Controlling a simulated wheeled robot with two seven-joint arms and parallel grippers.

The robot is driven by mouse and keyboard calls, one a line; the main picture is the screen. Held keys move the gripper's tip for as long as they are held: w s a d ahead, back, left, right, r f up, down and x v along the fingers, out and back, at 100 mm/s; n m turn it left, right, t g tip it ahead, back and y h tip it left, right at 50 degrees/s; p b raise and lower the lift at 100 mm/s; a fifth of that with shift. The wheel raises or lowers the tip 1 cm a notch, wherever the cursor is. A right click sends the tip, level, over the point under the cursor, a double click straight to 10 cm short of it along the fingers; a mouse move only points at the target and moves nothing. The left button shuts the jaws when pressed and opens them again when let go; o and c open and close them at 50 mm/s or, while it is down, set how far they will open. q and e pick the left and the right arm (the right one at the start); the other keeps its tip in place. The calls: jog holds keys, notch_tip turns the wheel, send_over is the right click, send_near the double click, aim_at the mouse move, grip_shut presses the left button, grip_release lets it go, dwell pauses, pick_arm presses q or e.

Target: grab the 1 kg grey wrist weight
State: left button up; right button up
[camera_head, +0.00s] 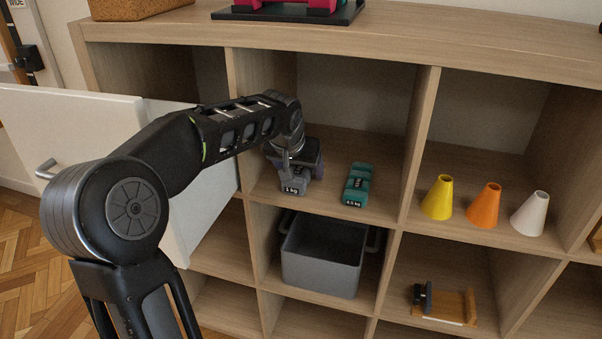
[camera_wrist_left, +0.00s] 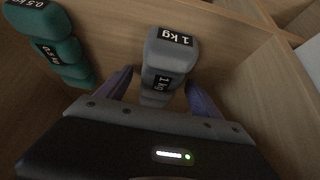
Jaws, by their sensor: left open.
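The grey wrist weight (camera_head: 294,184), marked 1 kg, lies in the upper middle compartment of the shelf, near its front edge. It also shows in the left wrist view (camera_wrist_left: 172,52), with its near end between my left gripper's fingers. My left gripper (camera_head: 300,166) is open, its purple fingers on either side of the weight. In the left wrist view the left gripper (camera_wrist_left: 160,92) shows a gap between each finger and the weight. The gripper hides part of the weight in the head view. My right gripper is not in view.
A teal 0.5 kg weight (camera_head: 357,186) lies just right of the grey one. Yellow (camera_head: 438,198), orange (camera_head: 483,205) and white (camera_head: 530,213) cones stand in the right compartment. A grey bin (camera_head: 322,258) sits below. An open white door (camera_head: 75,130) is at the left.

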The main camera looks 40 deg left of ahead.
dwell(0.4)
pick_arm(q)
grip_shut()
dwell(0.7)
jog(key=shift+r, duration=0.15)
